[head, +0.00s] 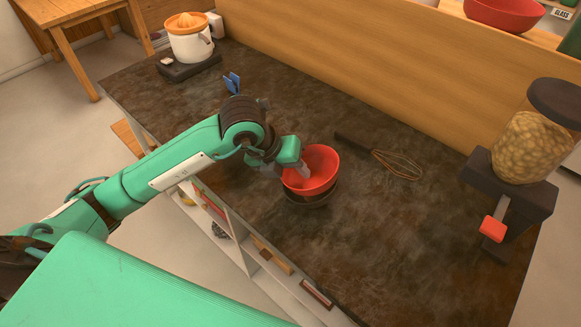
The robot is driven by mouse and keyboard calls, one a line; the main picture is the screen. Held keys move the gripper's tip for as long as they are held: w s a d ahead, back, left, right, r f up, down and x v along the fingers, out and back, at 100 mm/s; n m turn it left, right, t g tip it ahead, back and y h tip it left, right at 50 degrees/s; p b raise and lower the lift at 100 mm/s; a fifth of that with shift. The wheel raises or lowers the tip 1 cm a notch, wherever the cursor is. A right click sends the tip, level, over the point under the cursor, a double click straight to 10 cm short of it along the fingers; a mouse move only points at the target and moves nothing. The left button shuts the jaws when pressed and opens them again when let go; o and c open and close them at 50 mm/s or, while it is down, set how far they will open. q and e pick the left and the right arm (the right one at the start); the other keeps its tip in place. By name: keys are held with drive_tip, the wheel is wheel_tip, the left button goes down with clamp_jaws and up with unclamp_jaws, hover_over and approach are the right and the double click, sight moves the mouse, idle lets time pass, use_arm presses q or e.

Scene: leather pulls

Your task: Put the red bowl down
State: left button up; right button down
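The red bowl (322,168) is near the middle of the dark counter (400,240), tilted a little in the head view. My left gripper (298,171) is at the bowl's left rim, with a finger showing inside the bowl, and appears shut on that rim. The other finger is hidden. A dark round shape (312,200) lies right below the bowl; I cannot tell if it is a dark dish or shadow, nor whether the bowl touches it. My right gripper is not in view.
A whisk (395,163) lies right of the bowl. A dispenser (525,145) with a red handle stands at the right end, a citrus juicer (190,38) at the far left. A blue item (232,83) lies behind my arm. Another red bowl (505,14) sits beyond the wooden panel. The front-right counter is clear.

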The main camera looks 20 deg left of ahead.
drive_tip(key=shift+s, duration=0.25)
